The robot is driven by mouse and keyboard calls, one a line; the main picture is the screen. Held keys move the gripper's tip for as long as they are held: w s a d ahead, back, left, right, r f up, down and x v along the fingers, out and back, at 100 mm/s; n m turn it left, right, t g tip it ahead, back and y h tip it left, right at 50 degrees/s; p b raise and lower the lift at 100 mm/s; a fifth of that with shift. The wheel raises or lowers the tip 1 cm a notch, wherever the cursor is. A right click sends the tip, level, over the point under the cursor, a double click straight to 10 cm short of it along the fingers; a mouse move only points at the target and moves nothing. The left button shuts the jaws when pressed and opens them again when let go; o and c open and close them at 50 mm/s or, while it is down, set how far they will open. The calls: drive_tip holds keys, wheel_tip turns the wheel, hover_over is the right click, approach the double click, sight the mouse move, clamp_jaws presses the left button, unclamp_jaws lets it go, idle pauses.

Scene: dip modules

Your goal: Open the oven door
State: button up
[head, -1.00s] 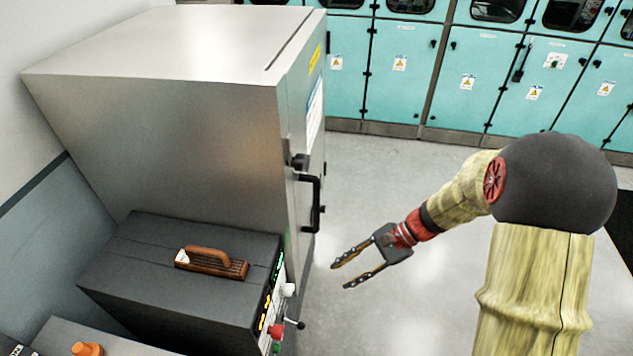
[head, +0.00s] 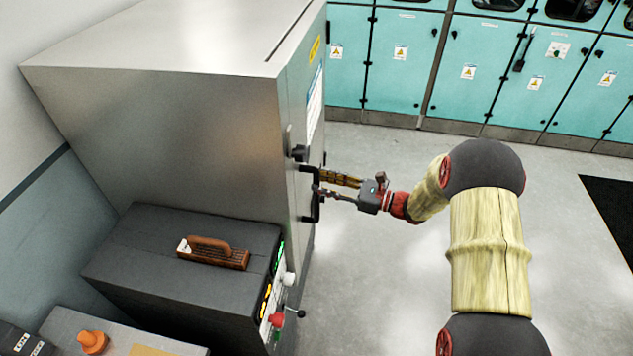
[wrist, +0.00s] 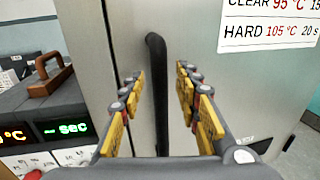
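The oven is a tall grey metal cabinet (head: 220,110) on the left in the head view. Its door (wrist: 210,75) looks shut and fills most of the wrist view. The black bar handle (wrist: 157,85) stands upright on the door and also shows at the cabinet's right side in the head view (head: 316,208). My gripper (head: 321,182) is at the handle, fingers pointing at the door. In the wrist view my gripper (wrist: 160,85) is open, one finger on each side of the handle, with gaps on both sides. The handle's lower end is hidden behind the gripper.
A dark box with a control panel (head: 180,255) stands in front of the oven, a brown-handled tool (head: 213,252) on top. Its knobs (head: 288,279) stick out toward the floor. Teal cabinets (head: 405,65) line the back. The grey floor (head: 390,270) right of the oven is clear.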

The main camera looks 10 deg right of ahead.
drive_tip(key=shift+x, duration=1.3)
drive_tip(key=shift+c, duration=1)
clamp_jaws()
